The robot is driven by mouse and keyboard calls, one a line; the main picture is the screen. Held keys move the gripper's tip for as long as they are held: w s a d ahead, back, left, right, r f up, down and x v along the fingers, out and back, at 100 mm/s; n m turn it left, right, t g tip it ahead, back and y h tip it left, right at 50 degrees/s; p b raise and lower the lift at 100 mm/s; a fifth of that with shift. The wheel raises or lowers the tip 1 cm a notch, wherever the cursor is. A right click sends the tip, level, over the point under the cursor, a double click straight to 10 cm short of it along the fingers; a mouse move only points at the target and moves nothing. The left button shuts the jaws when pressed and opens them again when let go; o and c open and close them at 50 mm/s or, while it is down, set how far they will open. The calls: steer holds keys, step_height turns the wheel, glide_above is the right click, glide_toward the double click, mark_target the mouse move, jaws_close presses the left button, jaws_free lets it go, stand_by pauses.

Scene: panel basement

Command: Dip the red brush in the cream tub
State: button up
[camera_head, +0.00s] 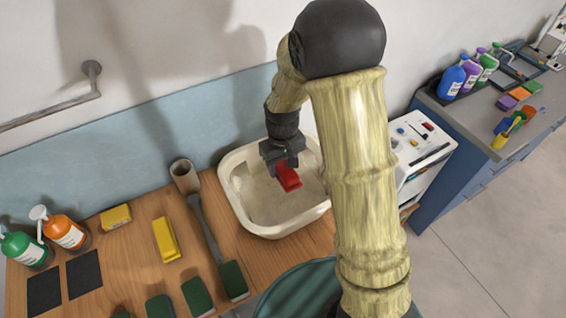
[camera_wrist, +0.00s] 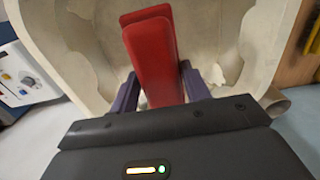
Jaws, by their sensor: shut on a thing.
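The red brush (camera_head: 288,177) is held in my gripper (camera_head: 283,163), which is shut on it. In the wrist view the red brush (camera_wrist: 155,58) stands between the two purple-grey fingers (camera_wrist: 160,92) and reaches away from the camera. The cream tub (camera_head: 238,203) stands on the wooden counter, and its wall also shows in the wrist view (camera_wrist: 65,45). My gripper and the brush are over the tub's opening, within its rim as seen from the head. I cannot tell whether the brush touches the tub's inside. My arm hides the tub's right edge.
Yellow sponges (camera_head: 166,240), green pads (camera_head: 196,296) and spray bottles (camera_head: 66,233) are farther left. A white panel unit (camera_head: 420,145) stands to the right.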

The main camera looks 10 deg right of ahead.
mark_target(282, 164)
steer(key=shift+f+b, duration=1.2)
steer(key=shift+f, duration=0.9)
steer(key=shift+r+p, duration=3.9)
steer(key=shift+r, duration=0.95)
steer(key=shift+w, duration=0.1)
step_height(282, 164, up, 3)
steer(key=shift+f+p, duration=0.2)
steer(key=shift+p, duration=0.85)
steer(key=shift+r+p, duration=0.55)
steer(key=shift+r, duration=0.15)
